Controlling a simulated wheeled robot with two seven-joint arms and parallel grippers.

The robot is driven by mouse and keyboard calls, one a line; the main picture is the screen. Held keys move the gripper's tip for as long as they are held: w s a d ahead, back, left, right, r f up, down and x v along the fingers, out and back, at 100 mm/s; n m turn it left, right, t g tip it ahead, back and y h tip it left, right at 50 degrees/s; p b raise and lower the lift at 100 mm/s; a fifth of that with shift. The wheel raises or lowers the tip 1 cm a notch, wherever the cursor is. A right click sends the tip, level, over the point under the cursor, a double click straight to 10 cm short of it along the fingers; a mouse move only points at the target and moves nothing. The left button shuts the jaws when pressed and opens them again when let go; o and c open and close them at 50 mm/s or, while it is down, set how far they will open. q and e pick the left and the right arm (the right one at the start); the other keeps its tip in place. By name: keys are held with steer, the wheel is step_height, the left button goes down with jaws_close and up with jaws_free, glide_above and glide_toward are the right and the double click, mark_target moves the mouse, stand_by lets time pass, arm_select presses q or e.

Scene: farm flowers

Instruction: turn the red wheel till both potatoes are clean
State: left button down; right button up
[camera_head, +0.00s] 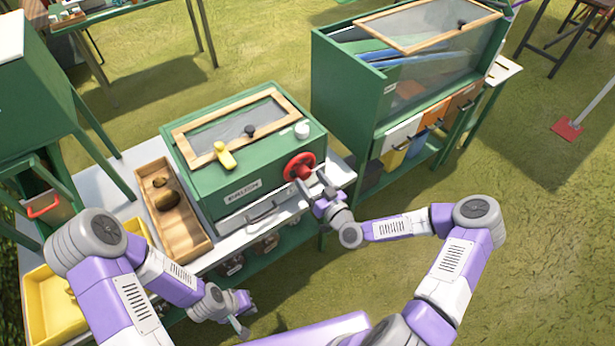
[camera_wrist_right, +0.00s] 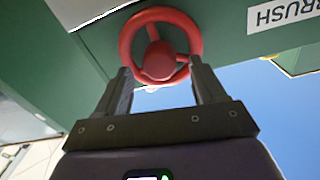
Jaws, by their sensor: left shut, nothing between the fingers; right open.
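The red wheel (camera_head: 300,166) is on the front of a green box (camera_head: 216,190), right of its label. My right gripper (camera_head: 324,187) is open just in front of the wheel. In the right wrist view the wheel's hub (camera_wrist_right: 158,60) shows beyond and between the open fingers (camera_wrist_right: 160,82). The fingertips overlap the lower rim in that view; I cannot tell if they touch it. My left gripper (camera_head: 243,321) is shut and empty, low and away from the box. Two brown potato-like lumps, one large (camera_head: 167,199) and one small (camera_head: 159,182), lie in a wooden tray.
The wooden tray (camera_head: 187,236) stands left of the box on a light table. A yellow bin (camera_head: 40,312) is at lower left. A yellow object (camera_head: 225,157) and a white knob (camera_head: 302,130) are on the box top. A green cabinet (camera_head: 345,95) stands behind right.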

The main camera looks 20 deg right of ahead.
mark_target(302, 170)
steer(key=shift+x, duration=1.25)
steer(key=c, duration=1.1)
steer(key=shift+o, duration=0.2)
